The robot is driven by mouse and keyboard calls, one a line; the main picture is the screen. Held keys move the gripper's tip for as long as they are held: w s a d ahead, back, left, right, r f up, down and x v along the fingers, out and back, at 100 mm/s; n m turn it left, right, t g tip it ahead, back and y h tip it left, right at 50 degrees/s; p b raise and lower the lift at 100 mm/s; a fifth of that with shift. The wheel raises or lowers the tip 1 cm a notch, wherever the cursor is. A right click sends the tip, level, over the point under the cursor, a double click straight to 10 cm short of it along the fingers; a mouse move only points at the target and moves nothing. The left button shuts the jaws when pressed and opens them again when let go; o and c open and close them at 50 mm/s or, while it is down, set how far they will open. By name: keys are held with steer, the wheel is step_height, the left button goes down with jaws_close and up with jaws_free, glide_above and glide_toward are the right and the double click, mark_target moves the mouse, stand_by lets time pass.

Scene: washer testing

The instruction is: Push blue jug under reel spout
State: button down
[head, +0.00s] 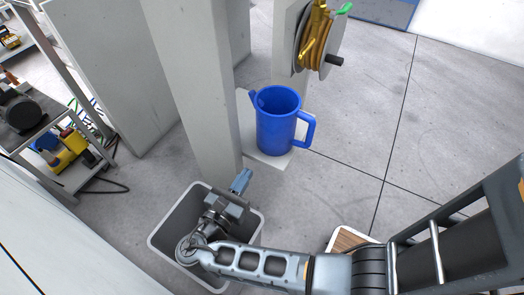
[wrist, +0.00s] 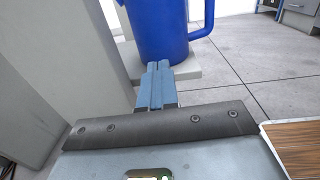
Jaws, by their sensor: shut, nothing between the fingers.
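The blue jug (head: 277,122) stands upright on a small pale platform (head: 268,158) at the foot of a grey post, its handle to the right. In the wrist view the jug (wrist: 162,30) is straight ahead, its top cut off. The reel (head: 318,42) with a gold hose hangs above and to the right of the jug, on a panel; a green tip (head: 344,8) shows at its upper right. My gripper (head: 241,181) is shut and empty, in front of the jug and to its lower left. In the wrist view the fingertips (wrist: 158,68) overlap the jug's base; I cannot tell contact there.
A grey bin (head: 160,241) stands below my gripper. A grey post (head: 200,100) rises just left of the jug. A wooden-topped item (head: 347,240) lies at lower right. The floor (head: 440,140) right of the jug is open.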

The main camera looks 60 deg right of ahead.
mark_target(267, 142)
steer(key=d, duration=0.3)
steer(key=d+b, duration=0.1)
steer(key=d, duration=0.6)
steer(key=shift+w+b, duration=0.3)
steer(key=shift+w, duration=0.05)
steer(key=d+p, duration=0.1)
steer(key=d, duration=0.2)
steer(key=d+p, duration=0.1)
steer(key=d, duration=0.3)
steer(key=d+p, duration=0.1)
steer(key=d, duration=0.2)
steer(key=shift+w+d, duration=0.35)
steer(key=shift+a, duration=0.1)
